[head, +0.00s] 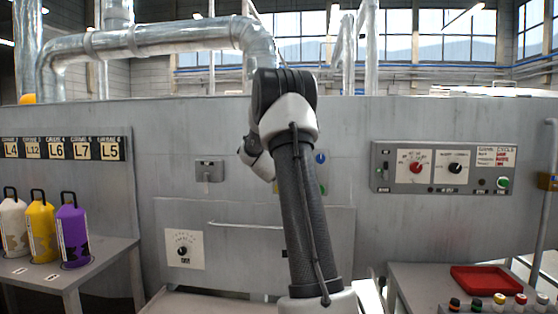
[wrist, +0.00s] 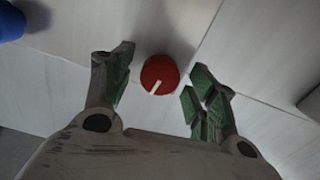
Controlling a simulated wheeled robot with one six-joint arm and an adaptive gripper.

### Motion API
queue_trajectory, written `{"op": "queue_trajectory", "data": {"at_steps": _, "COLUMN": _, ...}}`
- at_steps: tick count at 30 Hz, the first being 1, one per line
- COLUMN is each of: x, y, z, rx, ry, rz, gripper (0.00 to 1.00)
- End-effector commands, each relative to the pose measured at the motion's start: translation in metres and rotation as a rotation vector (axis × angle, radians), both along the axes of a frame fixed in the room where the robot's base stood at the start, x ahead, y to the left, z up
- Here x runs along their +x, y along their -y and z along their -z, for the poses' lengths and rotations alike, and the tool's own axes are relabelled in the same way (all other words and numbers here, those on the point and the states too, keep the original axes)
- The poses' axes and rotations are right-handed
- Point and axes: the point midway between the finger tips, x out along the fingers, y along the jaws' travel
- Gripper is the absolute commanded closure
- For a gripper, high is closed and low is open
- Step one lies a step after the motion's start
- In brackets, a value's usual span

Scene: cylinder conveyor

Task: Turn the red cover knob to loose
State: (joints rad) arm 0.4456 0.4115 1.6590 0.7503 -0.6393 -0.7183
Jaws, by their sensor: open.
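The red knob (wrist: 160,74) sits on a pale grey panel in the wrist view. Its white pointer line runs toward the lower left of that picture. My gripper (wrist: 161,61) is open, with one finger to the left of the knob and the other to its right. A gap shows on each side, and nothing is held. In the head view my arm hides the gripper and this knob. The loose and tight markings are not visible.
A blue part (wrist: 10,22) lies at the wrist view's upper left. In the head view, a blue knob (head: 320,157) shows beside my arm. A control box (head: 385,184) with another red knob (head: 415,167) is at right. Purple (head: 73,232) and yellow canisters (head: 41,228) stand left.

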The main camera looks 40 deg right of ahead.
Motion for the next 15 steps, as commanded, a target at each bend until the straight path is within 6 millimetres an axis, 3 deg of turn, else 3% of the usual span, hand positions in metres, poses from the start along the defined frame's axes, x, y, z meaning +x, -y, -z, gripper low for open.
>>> {"op": "queue_trajectory", "data": {"at_steps": 9, "x": -0.043, "y": -0.052, "z": 0.000, "rx": 0.000, "ry": -0.002, "rz": -0.003, "gripper": 0.42}}
{"op": "queue_trajectory", "data": {"at_steps": 15, "x": -0.065, "y": -0.077, "z": 0.000, "rx": 0.000, "ry": -0.002, "rz": -0.002, "gripper": 0.42}}
